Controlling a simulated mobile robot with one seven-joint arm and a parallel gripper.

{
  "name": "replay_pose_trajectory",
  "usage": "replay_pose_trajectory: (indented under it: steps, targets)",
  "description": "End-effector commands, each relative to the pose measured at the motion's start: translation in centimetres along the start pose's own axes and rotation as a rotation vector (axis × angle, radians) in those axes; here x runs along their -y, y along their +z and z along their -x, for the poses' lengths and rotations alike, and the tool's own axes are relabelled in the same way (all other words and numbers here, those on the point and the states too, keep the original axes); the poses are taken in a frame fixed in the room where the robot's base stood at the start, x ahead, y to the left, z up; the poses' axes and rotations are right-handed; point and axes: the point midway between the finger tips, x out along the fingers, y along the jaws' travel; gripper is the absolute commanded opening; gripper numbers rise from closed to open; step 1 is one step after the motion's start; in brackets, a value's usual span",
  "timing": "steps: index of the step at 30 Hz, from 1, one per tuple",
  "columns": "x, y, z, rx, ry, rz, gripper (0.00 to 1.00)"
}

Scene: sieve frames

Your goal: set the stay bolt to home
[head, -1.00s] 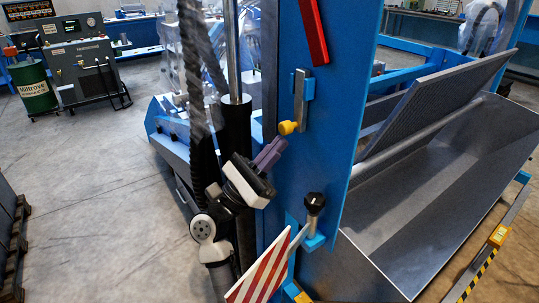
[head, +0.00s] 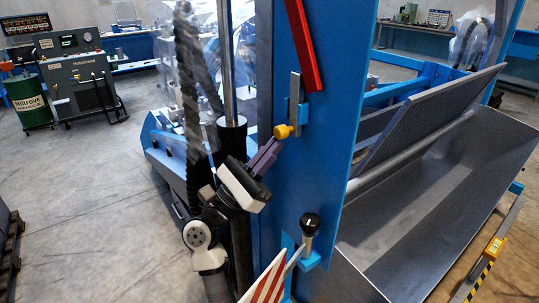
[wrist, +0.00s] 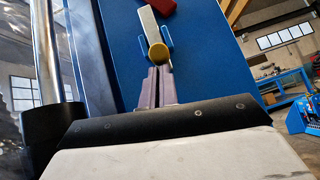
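The stay bolt appears to be the flat grey metal bar (head: 295,97) with a yellow round knob (head: 283,131) at its lower end. It sits upright in a light blue bracket on the blue post (head: 335,120). The knob also shows in the wrist view (wrist: 158,53). My gripper (head: 275,145) points up at the knob from lower left. Its two purple fingers (wrist: 159,72) lie almost side by side with only a thin gap, and nothing shows between them. Their tips are just below the knob in the picture; I cannot tell whether they touch it.
A red bar (head: 304,45) is fixed to the post above. Below are a black-knobbed lever (head: 310,224) and a red-and-white striped plate (head: 266,282). A grey trough (head: 430,215) with a tilted grating lies right. Open floor (head: 90,190) lies left.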

Motion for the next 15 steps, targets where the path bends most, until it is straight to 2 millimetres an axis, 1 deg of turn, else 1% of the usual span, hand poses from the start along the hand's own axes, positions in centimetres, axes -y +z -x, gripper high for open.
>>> replay_pose_trajectory:
  steps: [1,2,7,11,15]
  targets:
    - [0.1,0.4,-0.3,0.008,-0.004,-0.005,0.0]
    - [0.1,0.5,-0.3,0.008,-0.005,-0.005,0.0]
    - [0.2,-0.1,0.2,0.009,-0.005,-0.005,0.0]
    - [0.2,-1.4,1.3,0.006,-0.004,-0.002,0.0]
    - [0.3,-3.1,2.7,0.003,-0.003,0.001,0.0]
